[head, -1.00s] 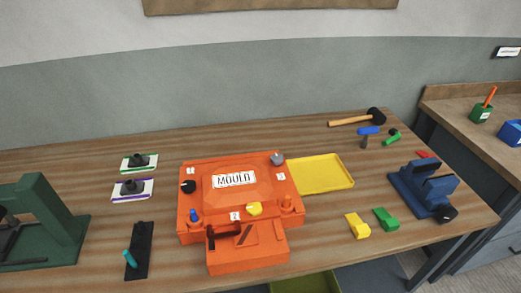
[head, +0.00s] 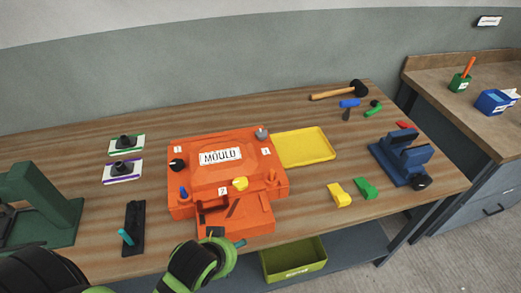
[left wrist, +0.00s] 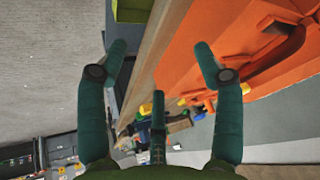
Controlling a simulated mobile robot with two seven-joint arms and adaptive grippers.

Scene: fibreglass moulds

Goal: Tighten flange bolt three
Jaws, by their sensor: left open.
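The orange mould (head: 200,185) sits on the wooden bench, with a white MOULD label on top. Coloured bolts or knobs stand on its flange: black (head: 176,165) at the left, grey (head: 262,133) at the back right, yellow (head: 240,184) at the front and blue (head: 184,192) at the front left. Small number plates lie near them; only the front one reads clearly, as 2. My left gripper (head: 237,246) is in front of the mould at the bench's front edge. In the left wrist view its fingers (left wrist: 162,68) are spread and empty, with the mould's orange side (left wrist: 255,50) beside them.
A yellow tray (head: 305,147) lies right of the mould. A blue vice (head: 402,160), yellow block (head: 339,194), green block (head: 365,188) and mallet (head: 340,92) lie further right. A black strip holder (head: 133,228) and green stand (head: 40,205) are left. A green bin (head: 293,259) sits below.

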